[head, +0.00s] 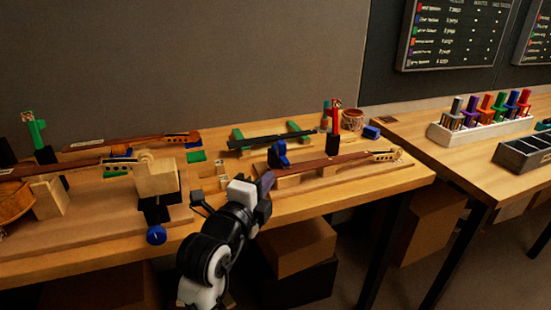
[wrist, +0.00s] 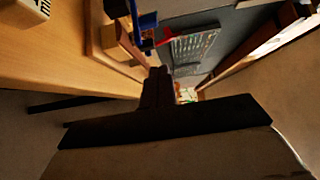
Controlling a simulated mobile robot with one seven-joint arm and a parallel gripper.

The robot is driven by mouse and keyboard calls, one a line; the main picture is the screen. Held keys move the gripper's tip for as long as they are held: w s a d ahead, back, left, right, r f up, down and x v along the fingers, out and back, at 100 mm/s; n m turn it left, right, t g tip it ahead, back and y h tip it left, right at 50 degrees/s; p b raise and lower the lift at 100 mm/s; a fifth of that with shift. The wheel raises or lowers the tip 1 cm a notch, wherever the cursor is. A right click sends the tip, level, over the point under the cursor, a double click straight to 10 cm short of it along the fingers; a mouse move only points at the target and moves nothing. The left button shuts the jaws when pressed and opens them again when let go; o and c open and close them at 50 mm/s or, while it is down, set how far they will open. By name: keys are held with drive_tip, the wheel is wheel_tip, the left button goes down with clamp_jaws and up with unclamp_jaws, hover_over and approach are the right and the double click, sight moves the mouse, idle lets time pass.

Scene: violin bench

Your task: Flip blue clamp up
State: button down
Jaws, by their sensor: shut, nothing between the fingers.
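A blue clamp (head: 280,155) stands at the neck of the right-hand violin neck piece (head: 320,163) on the bench. In the wrist view a blue part (wrist: 147,21), which looks like this clamp, shows at the top centre beyond the fingers. My gripper (head: 267,181) is at the bench's front edge, just in front of and slightly left of the clamp, apart from it in the picture. Its dark fingers (wrist: 158,85) are together and empty. The clamp's lower part is partly hidden, and I cannot tell its exact hinge position.
A red upright clamp (head: 335,118) stands behind the neck. A wooden block (head: 157,175) on a dark holder and a blue knob (head: 156,235) are to the left. A white rack (head: 480,131) of coloured pieces is on the right table. Cardboard boxes (head: 298,246) sit below the bench.

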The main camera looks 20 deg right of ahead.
drive_tip(key=shift+d+f, duration=0.15)
drive_tip(key=p, duration=0.5)
approach(286, 143)
drive_tip(key=shift+f+x, duration=0.15)
drive_tip(key=shift+x, duration=1.35)
drive_tip(key=shift+f+x, duration=0.15)
drive_tip(key=shift+x, duration=1.35)
drive_tip(key=shift+s+r, duration=0.1)
drive_tip(key=shift+r+p, duration=0.3)
drive_tip(key=shift+p, duration=0.3)
